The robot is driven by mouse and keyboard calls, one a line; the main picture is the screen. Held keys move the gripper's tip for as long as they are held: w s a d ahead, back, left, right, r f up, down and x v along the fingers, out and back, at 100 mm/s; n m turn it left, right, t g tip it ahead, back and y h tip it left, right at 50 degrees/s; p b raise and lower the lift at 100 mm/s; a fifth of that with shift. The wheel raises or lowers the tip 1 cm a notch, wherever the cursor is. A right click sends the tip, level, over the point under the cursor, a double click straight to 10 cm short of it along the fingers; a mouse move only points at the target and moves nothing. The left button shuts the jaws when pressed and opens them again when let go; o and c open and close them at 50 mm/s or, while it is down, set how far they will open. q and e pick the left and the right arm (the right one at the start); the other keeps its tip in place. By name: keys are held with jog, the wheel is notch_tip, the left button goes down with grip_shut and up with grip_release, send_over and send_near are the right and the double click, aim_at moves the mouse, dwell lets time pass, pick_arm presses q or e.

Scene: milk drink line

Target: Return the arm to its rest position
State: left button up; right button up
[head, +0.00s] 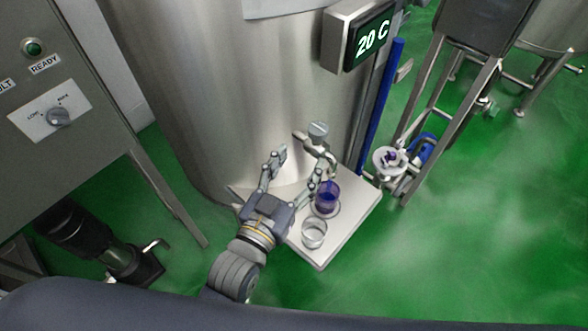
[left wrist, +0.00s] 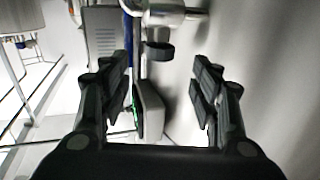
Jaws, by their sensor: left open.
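My left gripper (head: 301,168) is open, in front of the steel tank just left of the tap (head: 318,131). Its two fingers stand apart, with nothing seen between them. In the left wrist view my left gripper (left wrist: 164,88) also shows open, with bare space between the fingers and a metal pipe end beyond them. A beaker with purple liquid (head: 327,196) stands on the light shelf (head: 350,217) below the tap, close to the right finger. An empty clear beaker (head: 314,235) stands nearer on the shelf. My right gripper is out of view.
The steel tank (head: 225,90) rises behind my arm. A display reading 20 C (head: 370,38) and a blue pipe (head: 384,105) are right of it. A control cabinet (head: 70,125) stands left. Green floor (head: 470,240) is open at lower right.

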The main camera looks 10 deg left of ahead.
pick_arm(q)
jog(key=shift+s+a, duration=0.25)
jog(key=shift+s, duration=0.45)
jog(key=s+a+f+n+g+y, duration=0.1)
jog(key=s+a+f+g+y, duration=0.35)
jog(key=a+f+g, duration=0.4)
jog(key=s+a+f+n+g+y, duration=0.1)
jog(key=s+a+f+g+y, duration=0.1)
jog(key=s+a+f+g, duration=0.55)
jog(key=s+f+t+b, duration=0.1)
jog(key=s+f, duration=0.2)
jog(key=f, duration=1.1)
jog(key=s+f+b, duration=0.1)
jog(key=s+f, duration=0.1)
jog(key=f, duration=1.2)
jog(key=s+a+f, duration=0.1)
jog(key=s+f, duration=0.7)
jog(key=s+a+f+g+b, duration=0.1)
jog(key=s+a+f, duration=0.1)
jog(key=s+f, duration=0.7)
jog(key=shift+a+f, duration=0.3)
